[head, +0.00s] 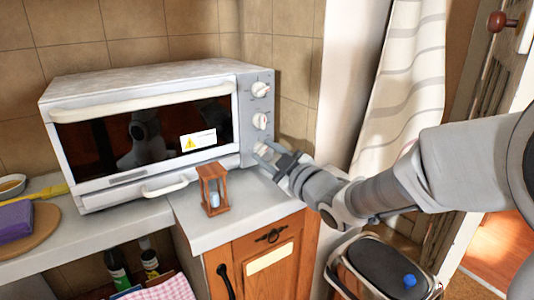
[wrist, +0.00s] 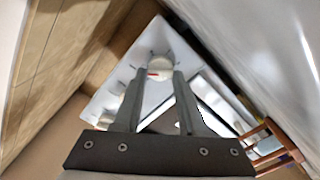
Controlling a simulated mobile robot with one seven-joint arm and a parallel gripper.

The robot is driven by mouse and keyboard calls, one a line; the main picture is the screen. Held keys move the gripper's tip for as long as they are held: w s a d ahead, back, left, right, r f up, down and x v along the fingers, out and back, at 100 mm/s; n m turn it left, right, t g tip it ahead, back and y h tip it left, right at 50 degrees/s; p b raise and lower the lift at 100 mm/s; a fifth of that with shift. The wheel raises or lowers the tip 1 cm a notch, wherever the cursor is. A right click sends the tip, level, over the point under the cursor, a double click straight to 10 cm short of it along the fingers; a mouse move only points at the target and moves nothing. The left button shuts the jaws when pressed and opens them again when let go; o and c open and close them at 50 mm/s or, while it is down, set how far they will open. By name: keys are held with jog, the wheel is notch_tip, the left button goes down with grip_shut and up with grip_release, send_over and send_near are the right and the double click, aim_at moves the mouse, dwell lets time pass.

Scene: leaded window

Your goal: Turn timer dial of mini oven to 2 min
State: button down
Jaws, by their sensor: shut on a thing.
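The white mini oven (head: 155,120) stands on the counter, with three round dials on the panel at its right side. The top dial (head: 261,90) and middle dial (head: 261,121) are free. My gripper (head: 270,155) is at the lowest dial, which appears to be the timer dial, and mostly hides it in the head view. In the wrist view the timer dial (wrist: 160,66) sits between the two fingertips of my gripper (wrist: 160,73), and they are shut on it. A red mark shows on the dial; its scale cannot be read.
A wooden hourglass (head: 212,190) stands on the counter in front of the oven, left of my gripper. A tiled wall is behind the oven. A bin (head: 385,265) stands on the floor below my arm. A purple package (head: 15,220) lies at the far left.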

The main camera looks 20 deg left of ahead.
dwell(0.3)
jog(key=shift+c, duration=2.4)
grip_release()
jog(key=b+v, duration=0.2)
jog(key=v, duration=1.5)
jog(key=shift+s, duration=0.2)
jog(key=shift+d, duration=0.15)
